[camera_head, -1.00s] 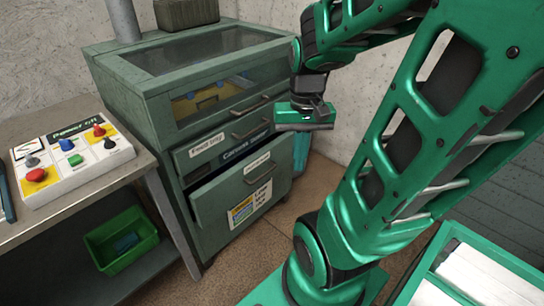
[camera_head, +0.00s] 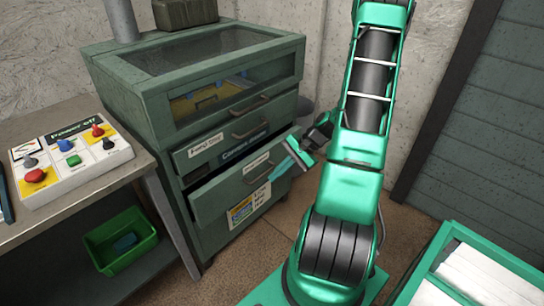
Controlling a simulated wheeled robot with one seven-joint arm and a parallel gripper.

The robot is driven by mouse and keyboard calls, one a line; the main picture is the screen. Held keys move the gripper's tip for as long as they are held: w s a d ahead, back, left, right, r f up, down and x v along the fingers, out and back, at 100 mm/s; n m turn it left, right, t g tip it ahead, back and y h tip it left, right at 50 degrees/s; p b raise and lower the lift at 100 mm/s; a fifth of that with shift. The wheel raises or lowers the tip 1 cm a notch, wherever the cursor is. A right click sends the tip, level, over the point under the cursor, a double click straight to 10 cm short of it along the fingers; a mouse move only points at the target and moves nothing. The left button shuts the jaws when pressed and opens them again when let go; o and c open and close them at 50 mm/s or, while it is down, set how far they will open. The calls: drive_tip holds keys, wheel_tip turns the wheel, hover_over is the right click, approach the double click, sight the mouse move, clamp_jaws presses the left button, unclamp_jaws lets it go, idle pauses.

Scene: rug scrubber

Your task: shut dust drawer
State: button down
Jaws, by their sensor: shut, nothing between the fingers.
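The green scrubber cabinet (camera_head: 190,90) stands against the wall at the left middle. Its lowest drawer (camera_head: 232,198) sticks out, with its front forward of the cabinet face and a dark gap showing above it; I take this as the dust drawer, though its small label cannot be read. Its handle (camera_head: 257,172) is on the upper part of the front. My gripper (camera_head: 291,160) is shut and empty, at the right end of this drawer's front. Whether it touches the drawer cannot be told. My arm stands to the right of the cabinet.
A bench on the left carries a control panel (camera_head: 70,178) with several coloured knobs. A green bin (camera_head: 120,240) sits on its lower shelf. A green crate (camera_head: 470,275) with white items is at the lower right. Brown floor lies before the cabinet.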

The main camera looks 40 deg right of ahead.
drive_tip(key=w+d+f+m+t, duration=0.3)
drive_tip(key=d+f+m+t, duration=0.25)
drive_tip(key=m+t, duration=0.2)
drive_tip(key=m+t+h, duration=0.6)
drive_tip(key=m, duration=0.5)
approach(267, 151)
drive_tip(key=w, duration=0.6)
drive_tip(key=shift+w+f, duration=0.15)
drive_tip(key=shift+w, duration=0.1)
